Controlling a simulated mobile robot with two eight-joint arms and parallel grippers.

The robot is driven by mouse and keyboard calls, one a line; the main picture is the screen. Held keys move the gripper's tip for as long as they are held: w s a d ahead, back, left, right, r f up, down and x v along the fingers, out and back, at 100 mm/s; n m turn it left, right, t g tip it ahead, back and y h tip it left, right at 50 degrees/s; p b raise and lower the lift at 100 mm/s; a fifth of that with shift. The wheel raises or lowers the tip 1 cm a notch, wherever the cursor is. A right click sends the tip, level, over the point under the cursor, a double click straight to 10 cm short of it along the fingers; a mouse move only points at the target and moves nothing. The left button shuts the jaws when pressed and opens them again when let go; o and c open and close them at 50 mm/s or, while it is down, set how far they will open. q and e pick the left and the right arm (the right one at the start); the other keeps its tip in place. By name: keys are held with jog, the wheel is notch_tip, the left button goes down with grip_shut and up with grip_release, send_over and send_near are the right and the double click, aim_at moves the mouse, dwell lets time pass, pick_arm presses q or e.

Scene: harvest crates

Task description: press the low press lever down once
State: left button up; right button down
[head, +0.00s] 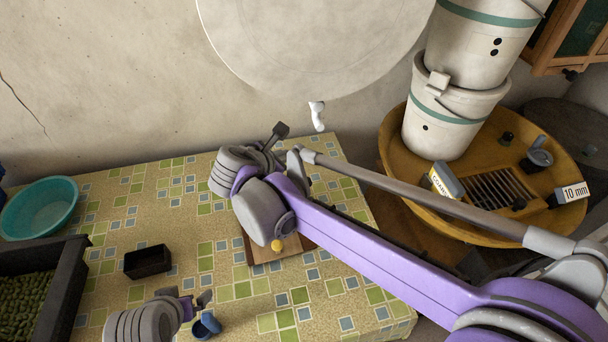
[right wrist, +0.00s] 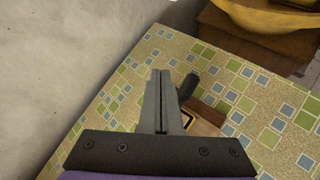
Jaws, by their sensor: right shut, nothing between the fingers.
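The low press has a wooden base (head: 262,252) on the tiled-pattern table, partly hidden behind my right arm; it also shows in the right wrist view (right wrist: 207,116). A dark lever handle (right wrist: 189,84) stands up just right of my right fingers there.
A blue cup (head: 207,325) is close to my left gripper. A small black box (head: 147,262), a teal bowl (head: 40,208) and a dark crate (head: 62,290) of green produce are on the left. White buckets (head: 440,130) stand on a round yellow table (head: 392,140) at right.

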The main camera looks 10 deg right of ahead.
pick_arm(q)
jog(key=shift+s, duration=0.1)
pick_arm(e)
jog(key=shift+a+r, duration=0.15)
jog(key=shift+a, duration=0.1)
pick_arm(q)
jog(key=shift+a, duration=0.1)
jog(key=shift+f, duration=0.1)
pick_arm(e)
jog(key=f+b, duration=0.1)
jog(key=f, duration=0.1)
jog(key=d+f+b, duration=0.1)
jog(key=f+b, duration=0.1)
jog(key=f, duration=0.1)
jog(key=d+f+b, duration=0.1)
jog(key=f, duration=0.2)
jog(key=shift+d+f, duration=0.25)
pick_arm(q)
notch_tip(320, 180, down, 6)
jog(key=s, duration=0.2)
jog(key=shift+s+g, duration=0.3)
jog(key=shift+w, duration=0.1)
pick_arm(e)
jog(key=shift+w, duration=0.15)
dwell(0.7)
